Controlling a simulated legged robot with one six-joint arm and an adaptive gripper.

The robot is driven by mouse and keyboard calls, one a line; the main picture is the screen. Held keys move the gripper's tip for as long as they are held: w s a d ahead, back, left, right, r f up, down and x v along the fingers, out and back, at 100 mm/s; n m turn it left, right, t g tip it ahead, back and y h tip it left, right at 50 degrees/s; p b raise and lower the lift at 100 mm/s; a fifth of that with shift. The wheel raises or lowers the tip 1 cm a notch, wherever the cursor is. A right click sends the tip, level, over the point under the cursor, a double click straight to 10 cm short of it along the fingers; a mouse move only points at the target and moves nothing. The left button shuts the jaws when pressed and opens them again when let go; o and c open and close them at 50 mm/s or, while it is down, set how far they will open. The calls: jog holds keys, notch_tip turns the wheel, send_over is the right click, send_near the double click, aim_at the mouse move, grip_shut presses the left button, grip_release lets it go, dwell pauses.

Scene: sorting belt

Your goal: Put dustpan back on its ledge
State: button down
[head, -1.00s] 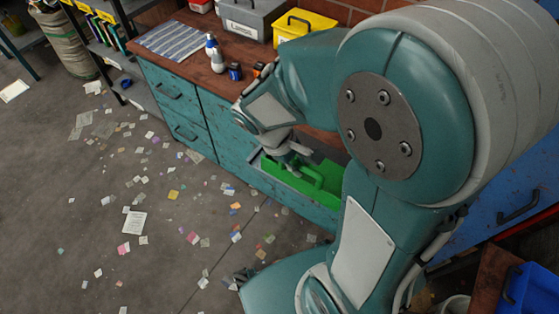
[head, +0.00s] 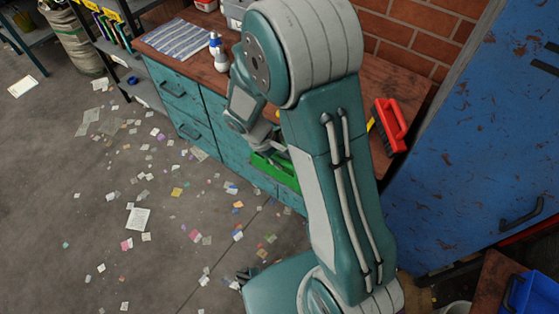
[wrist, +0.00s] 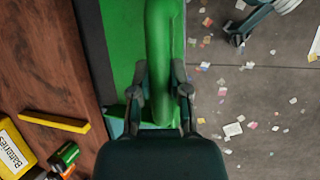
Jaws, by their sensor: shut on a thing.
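The green dustpan (head: 277,171) is in front of the teal drawer cabinet, partly hidden by my arm in the head view. In the wrist view its thick green handle (wrist: 160,45) runs between the fingers of my gripper (wrist: 161,92), which are shut on it. The flat green pan (wrist: 118,25) shows left of the handle, close beside the bench edge. My gripper also shows in the head view (head: 275,146), low beside the cabinet front. A dark grey strip (wrist: 90,45) lies between bench and pan; I cannot tell whether it is the ledge.
The wooden bench top (head: 395,80) carries a red brush (head: 391,124), a spray bottle (head: 218,52) and a striped cloth (head: 180,40). A yellow batteries box (wrist: 12,148) and a yellow bar (wrist: 55,122) lie near the gripper. A blue cabinet (head: 460,170) stands right. Paper scraps litter the floor.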

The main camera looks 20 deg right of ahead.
jog(key=shift+f, duration=0.45)
jog(key=shift+a, duration=0.35)
jog(key=c, duration=0.6)
grip_release()
jog(key=shift+a, duration=0.1)
jog(key=shift+d, duration=0.2)
jog(key=shift+d, duration=0.1)
jog(key=v, duration=1.2)
jog(key=shift+s+d+r+m+t+y, duration=0.8)
jog(key=shift+s+r+m+t, duration=0.4)
jog(key=shift+s+r, duration=1.5)
jog(key=shift+s+d+r+m+t+y, duration=0.9)
jog(key=shift+s+r+t, duration=0.5)
jog(key=shift+s+r, duration=1.35)
jog(key=shift+s+d+r+m+t+y, duration=0.65)
jog(key=shift+s+r+m+t, duration=0.6)
jog(key=shift+s+r, duration=1.45)
